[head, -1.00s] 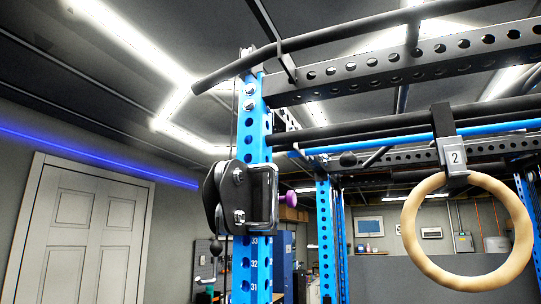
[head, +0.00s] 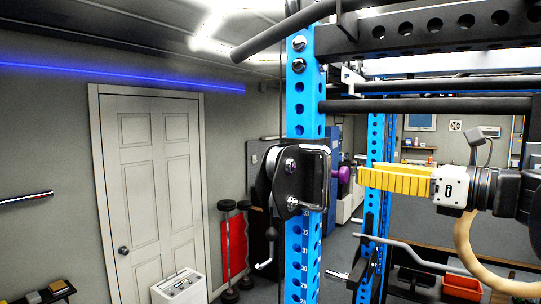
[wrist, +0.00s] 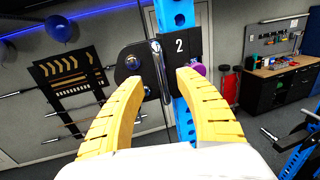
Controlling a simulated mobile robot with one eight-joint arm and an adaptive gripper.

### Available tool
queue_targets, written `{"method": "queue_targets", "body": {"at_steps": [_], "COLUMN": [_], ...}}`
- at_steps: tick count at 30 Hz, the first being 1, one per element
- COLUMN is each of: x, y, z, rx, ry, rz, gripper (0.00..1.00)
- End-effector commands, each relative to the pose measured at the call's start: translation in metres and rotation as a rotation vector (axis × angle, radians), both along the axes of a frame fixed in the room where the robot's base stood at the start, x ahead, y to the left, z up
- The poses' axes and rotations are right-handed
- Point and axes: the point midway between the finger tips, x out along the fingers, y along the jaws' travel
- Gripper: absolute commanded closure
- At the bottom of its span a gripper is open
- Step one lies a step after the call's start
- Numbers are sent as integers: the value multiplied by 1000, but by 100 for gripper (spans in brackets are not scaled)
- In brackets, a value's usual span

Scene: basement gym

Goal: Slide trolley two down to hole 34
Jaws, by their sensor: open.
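The trolley (head: 293,178) is a black carriage with a pulley, wrapped around a blue upright (head: 304,98) with a line of holes. In the wrist view it carries a "2" plate (wrist: 180,46). A purple knob (head: 343,174) sticks out on its right side. White numbers run down the upright just below the trolley, too small to read surely. My gripper (head: 362,178) comes in from the right at knob height, its yellow fingertips close to the knob. In the wrist view my gripper (wrist: 160,82) is open and empty, facing the trolley; the knob (wrist: 198,69) is partly hidden by the right finger.
A wooden ring (head: 466,240) hangs behind my wrist. Black crossbars (head: 430,104) run right from the upright above my gripper. A second blue upright (head: 376,150) and a grey bar (head: 430,262) stand behind. A white door (head: 150,180) is at left.

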Motion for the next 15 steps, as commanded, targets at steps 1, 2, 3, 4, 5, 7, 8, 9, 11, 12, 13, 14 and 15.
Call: {"method": "queue_targets", "body": {"at_steps": [1, 2, 3, 4, 5, 7, 8, 9, 11, 12, 13, 14, 15], "x": [4, 8, 13, 17, 22, 32, 37, 43, 51, 56, 59, 62, 66], "y": [6, 9, 14, 18, 22, 33, 37, 43, 50, 54, 57, 60, 63], "z": [0, 0, 0, 0, 0, 0, 0, 0, 0, 0, 0, 0, -1], "rx": [0, 0, -1, -1, -2, -3, -3, -4, -4, -4, -4, -4, -4], "ry": [0, 0, 0, 0, -1, 0, 0, -1, -1, -1, -1, -1, -1], "rz": [5, 6, 6, 7, 7, 8, 7, 7, 7, 5, 5, 6, 4], "gripper": [59, 59, 59, 59, 59, 59, 59, 59, 59, 59, 59, 59, 59]}}
